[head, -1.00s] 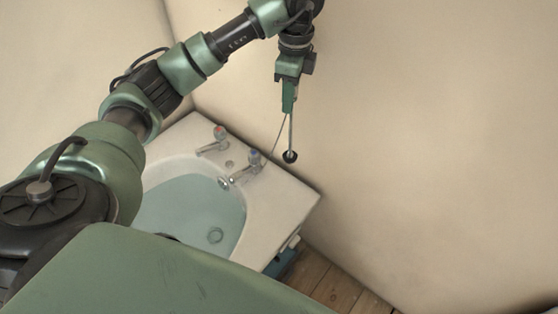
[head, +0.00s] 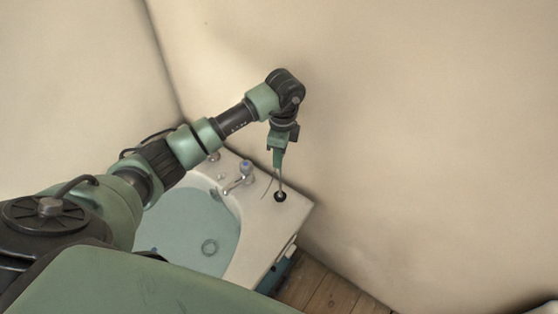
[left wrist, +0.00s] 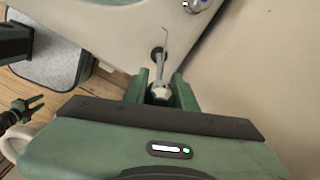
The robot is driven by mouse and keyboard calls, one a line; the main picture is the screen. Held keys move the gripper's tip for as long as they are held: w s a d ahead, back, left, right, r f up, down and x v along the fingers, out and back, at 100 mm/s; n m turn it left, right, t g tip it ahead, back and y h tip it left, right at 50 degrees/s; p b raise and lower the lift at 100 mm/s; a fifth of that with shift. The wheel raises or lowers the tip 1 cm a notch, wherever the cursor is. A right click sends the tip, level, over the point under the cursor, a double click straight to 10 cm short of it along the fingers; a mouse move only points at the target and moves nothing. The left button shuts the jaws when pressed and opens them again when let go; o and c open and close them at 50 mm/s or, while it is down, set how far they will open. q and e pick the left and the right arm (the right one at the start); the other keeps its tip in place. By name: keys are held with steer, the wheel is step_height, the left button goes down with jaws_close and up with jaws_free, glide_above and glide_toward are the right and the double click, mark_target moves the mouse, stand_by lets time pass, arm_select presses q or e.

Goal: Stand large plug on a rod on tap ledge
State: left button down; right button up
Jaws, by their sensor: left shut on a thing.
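The large plug (head: 280,197) is a black disc at the lower end of a thin pale rod (head: 280,180). My left gripper (head: 279,164) is shut on the rod's upper end and points down, with the rod about upright. The plug is over the sink's white tap ledge (head: 291,213), right of the blue-topped tap (head: 246,169). I cannot tell whether it touches the ledge. In the left wrist view the plug (left wrist: 158,53) shows beyond the fingers, against the white ledge. My right gripper (left wrist: 30,105) shows small at the left of that view, its fingers apart and empty.
The sink basin (head: 165,225) with its drain lies left of the plug. A second tap (head: 213,157) is partly hidden behind my left arm. Bare walls rise behind the ledge. Wooden floor (head: 325,290) shows below right. A grey green-edged thing (left wrist: 62,50) is on the floor.

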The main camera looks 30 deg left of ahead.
arm_select(q)
step_height(320, 180, down, 3)
stand_by(0.3)
steer(key=shift+f, duration=0.15)
steer(key=c, duration=1.1)
jaws_free()
steer(key=shift+a, duration=0.1)
steer(key=r, duration=0.4)
steer(key=r+b, duration=0.1)
steer(key=r, duration=0.7)
steer(key=shift+d+r, duration=0.15)
steer(key=shift+d, duration=0.2)
